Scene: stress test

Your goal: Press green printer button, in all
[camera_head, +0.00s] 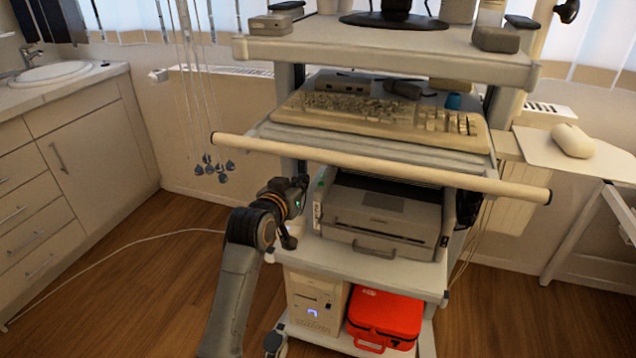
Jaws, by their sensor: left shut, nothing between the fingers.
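The printer (382,212) is a grey-white box on the middle shelf of a cart, under the keyboard tray. A small greenish patch (321,184) shows on its left front edge; I cannot tell whether it is the button. My left gripper (302,184) is shut and empty at the printer's left front corner, close to that patch. I cannot tell whether it touches the printer. The arm hides part of the shelf's left end. My right gripper is not in view.
A long beige handle bar (380,166) crosses in front of the cart, just above my left gripper. A keyboard (385,116) lies on the tray above. A red case (384,318) and a computer tower (316,300) stand below. Wooden floor at left is mostly free.

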